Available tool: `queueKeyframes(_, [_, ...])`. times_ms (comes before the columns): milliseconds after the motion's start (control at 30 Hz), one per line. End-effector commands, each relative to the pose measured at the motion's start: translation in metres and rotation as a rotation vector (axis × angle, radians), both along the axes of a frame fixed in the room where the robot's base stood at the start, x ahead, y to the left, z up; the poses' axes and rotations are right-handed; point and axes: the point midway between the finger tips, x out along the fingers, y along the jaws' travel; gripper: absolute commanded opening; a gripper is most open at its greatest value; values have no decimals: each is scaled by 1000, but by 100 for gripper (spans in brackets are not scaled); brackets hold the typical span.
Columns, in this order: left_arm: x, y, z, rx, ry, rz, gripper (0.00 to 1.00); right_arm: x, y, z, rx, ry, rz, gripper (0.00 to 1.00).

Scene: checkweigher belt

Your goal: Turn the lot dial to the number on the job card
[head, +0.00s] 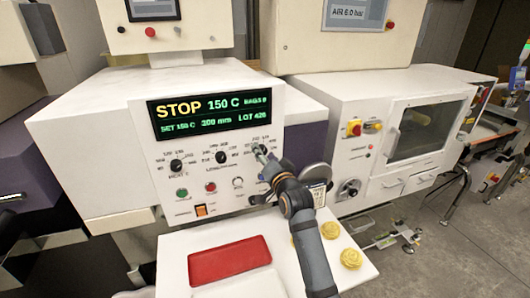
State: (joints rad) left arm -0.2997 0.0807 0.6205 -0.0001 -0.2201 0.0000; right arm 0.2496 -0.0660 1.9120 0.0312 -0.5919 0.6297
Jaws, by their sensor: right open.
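The control panel has a row of black dials, with a left dial (177,165) and a middle dial (221,157) in plain sight. The third place in the row, at the right, is mostly covered by my right gripper (262,153), so the lot dial there is hard to make out. That gripper is open, with its fingertips at the panel around that place; contact cannot be told. The display (212,113) reads STOP, 150 C, 309 mm and a LOT number that looks like 426. My left gripper is out of view.
Green (182,193) and red (211,187) buttons and an orange switch (201,210) sit below the dials. A red pad (229,261) and yellow round pieces (350,258) lie on the white shelf in front. A windowed white machine (415,130) stands at the right.

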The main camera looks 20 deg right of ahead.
Motion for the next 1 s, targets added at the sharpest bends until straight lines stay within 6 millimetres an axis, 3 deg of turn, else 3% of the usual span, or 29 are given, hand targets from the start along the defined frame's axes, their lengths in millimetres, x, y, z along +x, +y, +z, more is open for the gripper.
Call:
queueKeyframes(167, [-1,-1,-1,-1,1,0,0,0,0,0,0,0,0,54])
queueKeyframes(567, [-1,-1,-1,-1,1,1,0,0,0,-1,0,1,0,1])
queueKeyframes(1000, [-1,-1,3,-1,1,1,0,0,0,0,-103,-1,0,0])
